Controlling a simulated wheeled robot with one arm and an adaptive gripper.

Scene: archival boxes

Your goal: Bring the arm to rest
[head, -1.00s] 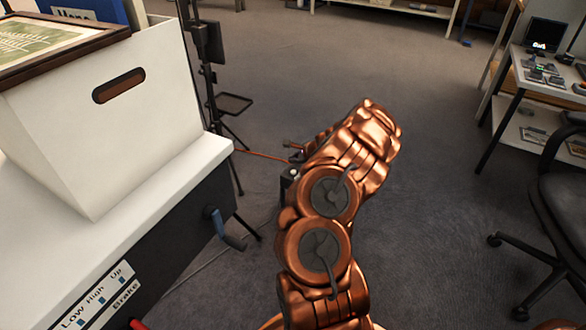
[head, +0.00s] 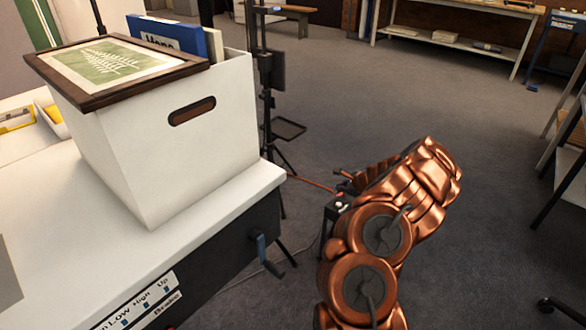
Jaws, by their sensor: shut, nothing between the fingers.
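My copper arm (head: 375,235) shows at the lower middle and right of the head view, folded, with its upper links leaning to the right. It is over the open floor, right of the white-topped table and apart from it. My gripper (head: 343,178) is partly hidden at the left side of the arm's far links. It looks shut, and I see nothing held in it.
A crank handle (head: 265,250) juts from the table's side. A dark stand (head: 265,90) is behind.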

